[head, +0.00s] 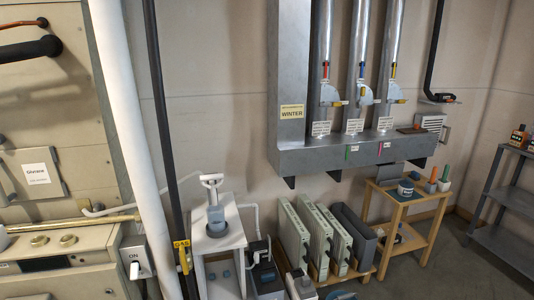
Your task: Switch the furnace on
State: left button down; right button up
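The furnace (85,262) is the beige cabinet at the left edge, seen only in part. A grey switch box (138,262) marked ON is at its right front corner. The box's white lever (134,270) hangs low, below the word ON; I cannot tell for sure which setting it is in. A yellow gas valve handle (184,258) is on the dark vertical pipe just right of the switch, beneath a yellow GAS tag (181,244). Neither of my grippers is in view.
A white stand (221,243), upright filters (315,236) and a wooden side table (408,218) line the wall. Grey ducts (355,145) hang above. Bare floor shows at lower right, beside a grey shelf (506,200).

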aim_at(135, 270)
jog(key=z, duration=1.5)
jog(key=i, duration=1.5)
jog(key=u, duration=3.65)
